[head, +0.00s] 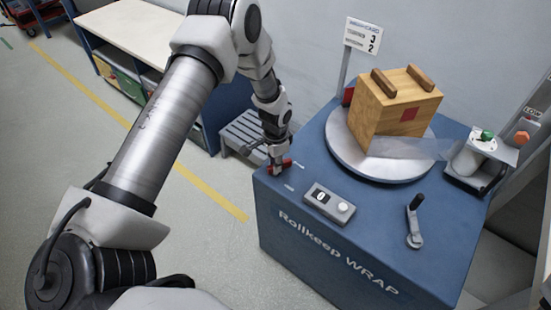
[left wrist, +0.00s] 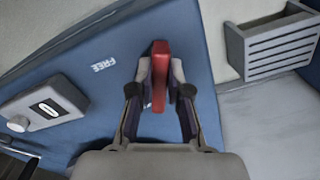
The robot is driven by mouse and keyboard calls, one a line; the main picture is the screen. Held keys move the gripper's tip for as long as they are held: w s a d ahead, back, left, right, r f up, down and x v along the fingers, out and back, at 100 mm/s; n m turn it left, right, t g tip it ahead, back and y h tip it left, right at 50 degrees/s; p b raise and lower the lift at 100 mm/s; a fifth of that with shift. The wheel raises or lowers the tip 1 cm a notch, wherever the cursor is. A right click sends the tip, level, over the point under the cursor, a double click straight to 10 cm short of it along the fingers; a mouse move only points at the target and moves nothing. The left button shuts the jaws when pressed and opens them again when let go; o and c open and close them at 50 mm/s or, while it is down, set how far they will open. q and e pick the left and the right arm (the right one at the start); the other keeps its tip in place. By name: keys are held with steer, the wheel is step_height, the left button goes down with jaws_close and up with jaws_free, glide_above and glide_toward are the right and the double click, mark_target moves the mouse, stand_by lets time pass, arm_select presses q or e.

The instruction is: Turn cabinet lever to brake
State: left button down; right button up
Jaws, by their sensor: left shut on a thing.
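The blue wrapping cabinet (head: 325,246) stands at the centre right of the head view. A red lever (head: 288,164) is at its left top corner. My left gripper (head: 277,167) is at that lever. In the left wrist view the red lever (left wrist: 159,75) lies between the two fingers of my left gripper (left wrist: 160,92), which is shut on it. The word FREE (left wrist: 104,63) is printed on the cabinet top to the left of the lever. A brake marking is not readable. My right gripper is not in view.
A wooden crate (head: 386,117) sits on the round turntable (head: 350,160). A counter box (head: 329,203) and a crank handle (head: 414,222) are on the cabinet top. A grey slatted bin (head: 241,134) stands behind the lever; a roll holder (head: 476,158) is at right.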

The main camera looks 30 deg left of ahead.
arm_select(q)
steer(key=n+p, duration=0.2)
steer(key=n, duration=0.2)
steer(key=shift+n+p, duration=0.35)
steer(key=shift+n, duration=0.05)
steer(key=shift+a, duration=0.1)
steer(key=c, duration=1.1)
jaws_free()
step_height(320, 180, up, 12)
steer(key=shift+f, duration=0.1)
